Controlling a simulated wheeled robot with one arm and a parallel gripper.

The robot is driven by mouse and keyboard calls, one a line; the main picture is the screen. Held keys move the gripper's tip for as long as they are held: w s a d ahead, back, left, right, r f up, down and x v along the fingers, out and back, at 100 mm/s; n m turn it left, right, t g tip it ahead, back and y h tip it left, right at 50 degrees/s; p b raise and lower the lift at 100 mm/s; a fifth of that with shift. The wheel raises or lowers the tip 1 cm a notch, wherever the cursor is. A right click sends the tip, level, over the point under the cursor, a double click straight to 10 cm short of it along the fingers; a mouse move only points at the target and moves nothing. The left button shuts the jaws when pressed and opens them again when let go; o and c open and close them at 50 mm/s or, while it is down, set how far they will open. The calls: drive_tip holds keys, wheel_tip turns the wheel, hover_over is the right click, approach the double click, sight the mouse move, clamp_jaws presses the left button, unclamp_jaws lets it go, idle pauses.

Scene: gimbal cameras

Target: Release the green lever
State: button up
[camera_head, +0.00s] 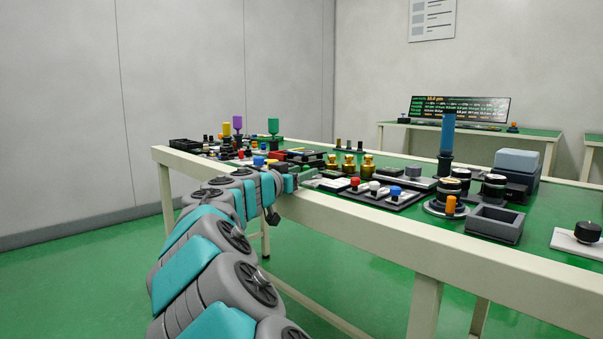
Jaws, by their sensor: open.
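The green lever (273,127) stands upright at the back left of the workbench, with a green cylindrical handle on a dark stem. My gripper (308,175) is small in view at the end of my grey and teal arm, over the bench's front edge. It is open and apart from the green lever, nearer to the camera and to the lower right of it. My fingers are hard to make out. The lever's base is partly hidden by other bench parts.
Purple (238,122) and yellow (227,129) levers stand left of the green one. Gold knobs (349,164), a panel with red, white and blue buttons (408,202), a tall blue handle (447,133) and a grey open box (495,223) crowd the bench (400,235).

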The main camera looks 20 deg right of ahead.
clamp_jaws()
idle(0.5)
drive_tip(key=shift+w+a+m+g+h+b, duration=0.15)
drive_tip(key=shift+w+m+g+h+b, duration=0.2)
drive_tip(key=shift+g+b, duration=0.2)
drive_tip(key=shift+w+m+g+h+b, duration=0.25)
drive_tip(key=shift+m+g+h+b, duration=0.15)
drive_tip(key=shift+m+g, duration=0.3)
drive_tip(key=shift+g, duration=0.25)
unclamp_jaws()
drive_tip(key=shift+s+a, duration=0.1)
